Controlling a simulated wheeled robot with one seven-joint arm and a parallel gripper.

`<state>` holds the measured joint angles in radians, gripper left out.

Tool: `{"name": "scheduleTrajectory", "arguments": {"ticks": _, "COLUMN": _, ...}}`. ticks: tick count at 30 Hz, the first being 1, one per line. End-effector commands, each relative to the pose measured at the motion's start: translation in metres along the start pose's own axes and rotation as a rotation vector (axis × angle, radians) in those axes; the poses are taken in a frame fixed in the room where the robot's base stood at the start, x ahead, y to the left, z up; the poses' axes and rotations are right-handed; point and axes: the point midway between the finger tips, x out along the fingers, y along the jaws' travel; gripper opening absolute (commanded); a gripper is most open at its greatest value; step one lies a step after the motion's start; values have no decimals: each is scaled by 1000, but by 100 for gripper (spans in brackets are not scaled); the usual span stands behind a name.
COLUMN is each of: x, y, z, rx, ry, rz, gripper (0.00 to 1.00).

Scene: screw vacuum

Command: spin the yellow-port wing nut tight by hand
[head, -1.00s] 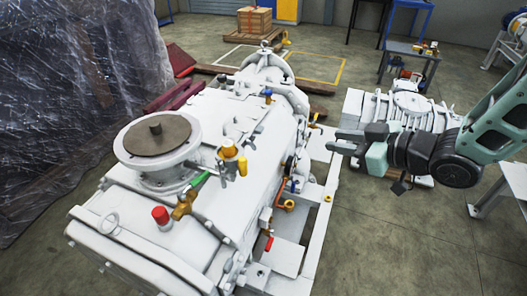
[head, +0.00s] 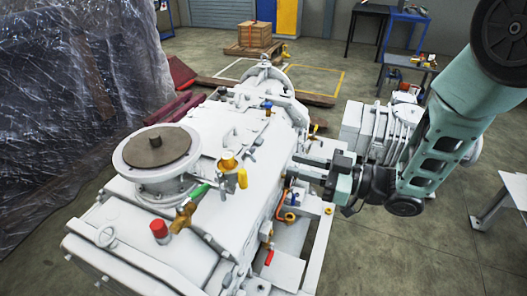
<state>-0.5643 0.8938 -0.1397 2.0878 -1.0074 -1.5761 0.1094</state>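The yellow port (head: 228,160) stands on top of the white vacuum pump (head: 235,205), right of the round brown-topped flange (head: 157,148). A yellow piece (head: 243,178) hangs at its right side. Small grey metal parts sit around the port, but they are too small to tell which is the wing nut. My gripper (head: 296,168) reaches in from the right with its fingers pointing left, near the pump's right edge. Its two fingers are apart with nothing seen between them. It is clear of the yellow port, to its right.
A brass valve with a green handle (head: 199,191) and a red cap (head: 159,229) stand left of the port. A blue-handled valve (head: 267,107) is farther back. An orange pipe (head: 281,205) runs below my gripper.

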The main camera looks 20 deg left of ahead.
Motion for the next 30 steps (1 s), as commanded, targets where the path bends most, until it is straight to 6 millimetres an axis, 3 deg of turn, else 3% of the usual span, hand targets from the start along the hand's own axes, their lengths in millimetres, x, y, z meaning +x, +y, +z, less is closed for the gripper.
{"name": "scheduleTrajectory", "arguments": {"ticks": 6, "x": 46, "y": -1, "z": -2, "rx": 0, "ry": 0, "rz": -4, "gripper": 27}}
{"name": "scheduleTrajectory", "arguments": {"ticks": 12, "x": 76, "y": 0, "z": -1, "rx": 0, "ry": -1, "rz": -2, "gripper": 27}}
{"name": "scheduleTrajectory", "arguments": {"ticks": 18, "x": 89, "y": 0, "z": 0, "rx": -1, "ry": 0, "rz": 0, "gripper": 27}}
{"name": "scheduleTrajectory", "arguments": {"ticks": 26, "x": 90, "y": 0, "z": 0, "rx": 0, "ry": -1, "rz": 1, "gripper": 27}}
{"name": "scheduleTrajectory", "arguments": {"ticks": 27, "x": 90, "y": 0, "z": 0, "rx": 0, "ry": -1, "rz": 1, "gripper": 24}}
{"name": "scheduleTrajectory", "arguments": {"ticks": 30, "x": 90, "y": 0, "z": 0, "rx": 0, "ry": -1, "rz": 1, "gripper": 0}}
